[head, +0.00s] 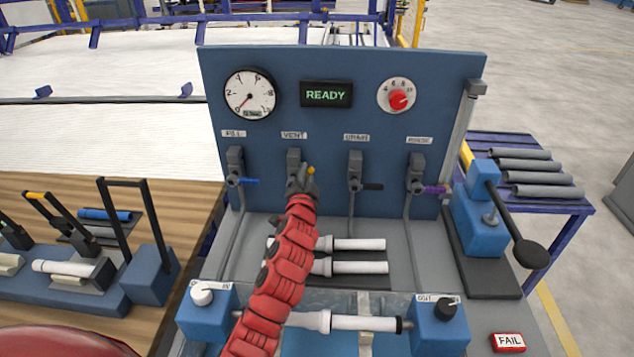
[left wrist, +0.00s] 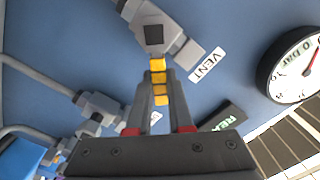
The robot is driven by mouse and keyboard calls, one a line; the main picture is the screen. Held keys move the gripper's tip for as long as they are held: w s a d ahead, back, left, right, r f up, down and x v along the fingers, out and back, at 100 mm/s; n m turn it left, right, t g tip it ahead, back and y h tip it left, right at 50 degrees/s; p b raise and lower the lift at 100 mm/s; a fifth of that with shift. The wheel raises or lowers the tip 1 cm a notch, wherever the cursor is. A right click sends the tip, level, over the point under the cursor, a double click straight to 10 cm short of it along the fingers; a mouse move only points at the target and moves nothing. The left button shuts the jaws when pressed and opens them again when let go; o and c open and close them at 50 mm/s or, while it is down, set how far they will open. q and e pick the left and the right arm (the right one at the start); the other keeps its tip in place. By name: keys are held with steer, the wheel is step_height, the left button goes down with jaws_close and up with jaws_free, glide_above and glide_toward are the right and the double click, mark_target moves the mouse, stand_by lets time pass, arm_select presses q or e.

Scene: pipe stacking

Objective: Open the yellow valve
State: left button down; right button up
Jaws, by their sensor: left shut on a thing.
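The yellow valve handle (head: 311,170) is on the valve (head: 294,159) under the VENT label (head: 293,135) of the blue panel. My left gripper (head: 303,184) is at this valve and covers most of the handle in the head view. In the left wrist view the yellow handle (left wrist: 158,78) runs out from the grey valve body (left wrist: 153,32) and lies between the fingers of my left gripper (left wrist: 158,100), which are shut on it. The handle's exact angle is hard to tell in the head view. My right gripper is not in view.
Beside it on the panel (head: 330,65) are valves with blue (head: 249,181), black (head: 373,187) and purple (head: 436,190) handles. A gauge (head: 250,94) and a READY display (head: 326,94) are above. White pipes (head: 358,267) lie below. A black-knobbed lever (head: 530,252) stands right.

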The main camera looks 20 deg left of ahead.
mark_target(291, 179)
arm_select(q)
steer(key=shift+s+a+r+n+b, duration=0.1)
steer(key=shift+a+n+b, duration=0.25)
steer(key=shift+n+b, duration=0.45)
steer(key=n+b, duration=0.1)
steer(key=n, duration=0.1)
steer(key=a+n+b, duration=0.1)
steer(key=b, duration=0.1)
steer(key=shift+s+a+r+n, duration=0.2)
steer(key=shift+r+n, duration=0.2)
steer(key=shift+s+a+r+n+b, duration=0.15)
steer(key=shift+a+n+b, duration=0.3)
steer(key=shift+n+b, duration=0.5)
steer(key=shift+s+a+r+n+b, duration=0.1)
steer(key=shift+a+n+b, duration=0.3)
steer(key=shift+n+b, duration=0.55)
steer(key=c, duration=0.8)
jaws_free()
steer(key=shift+a, duration=0.1)
steer(key=shift+r, duration=0.1)
